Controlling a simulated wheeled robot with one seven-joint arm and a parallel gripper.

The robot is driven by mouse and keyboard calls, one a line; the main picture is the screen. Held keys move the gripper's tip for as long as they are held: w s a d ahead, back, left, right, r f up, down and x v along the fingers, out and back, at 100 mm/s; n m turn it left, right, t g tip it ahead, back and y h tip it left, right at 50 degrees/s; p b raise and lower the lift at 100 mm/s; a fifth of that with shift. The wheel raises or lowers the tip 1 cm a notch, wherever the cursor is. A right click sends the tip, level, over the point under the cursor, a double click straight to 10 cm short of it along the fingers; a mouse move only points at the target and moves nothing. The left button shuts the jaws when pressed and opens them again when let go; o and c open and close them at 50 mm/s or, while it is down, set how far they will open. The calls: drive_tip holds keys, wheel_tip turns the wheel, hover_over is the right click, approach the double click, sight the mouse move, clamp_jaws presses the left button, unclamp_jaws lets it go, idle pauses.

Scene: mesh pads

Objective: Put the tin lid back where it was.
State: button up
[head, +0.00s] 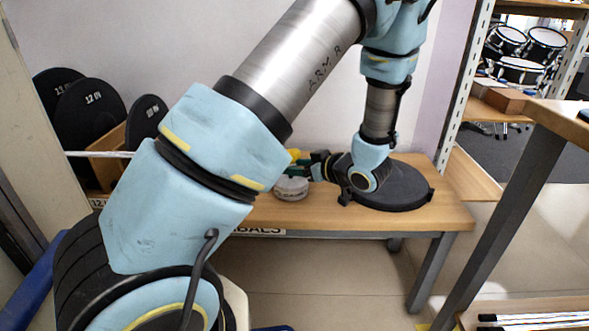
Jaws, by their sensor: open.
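A small round pale tin (291,188) with dark lettering on its side stands on the wooden bench (440,217). I cannot tell whether its lid is on it or lies apart. My gripper (298,164) reaches left, low over the bench, just behind and above the tin. It is open. Its fingers are small here and partly hidden by my forearm, and I cannot tell whether they touch the tin. Green and yellow parts show at the fingers.
A round black pad (405,190) lies on the bench right of the tin, partly behind my wrist. Black discs (90,115) stand in a wooden rack at the left. A metal-framed shelf (470,70) rises at the right. The bench's front right is clear.

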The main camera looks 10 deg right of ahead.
drive_tip(key=p+v, duration=0.3)
drive_tip(key=v, duration=0.8)
drive_tip(key=w+a+r+m+g+h, duration=0.3)
drive_tip(key=w+a+m+h, duration=0.1)
drive_tip(key=w+h, duration=0.45)
drive_tip(key=s+a+r+m+g, duration=0.1)
drive_tip(key=s+a+m+g, duration=0.1)
drive_tip(key=s+a, duration=0.4)
drive_tip(key=s+a+m+g, duration=0.2)
drive_tip(key=s+a+g, duration=0.2)
drive_tip(key=a, duration=0.9)
drive_tip(key=s, duration=0.3)
drive_tip(key=shift+s+r+g+y, duration=0.3)
drive_tip(key=shift+r+y, duration=0.05)
wheel_tip(320, 180, up, 31)
drive_tip(key=p, duration=3.1)
drive_tip(key=shift+r, duration=0.2)
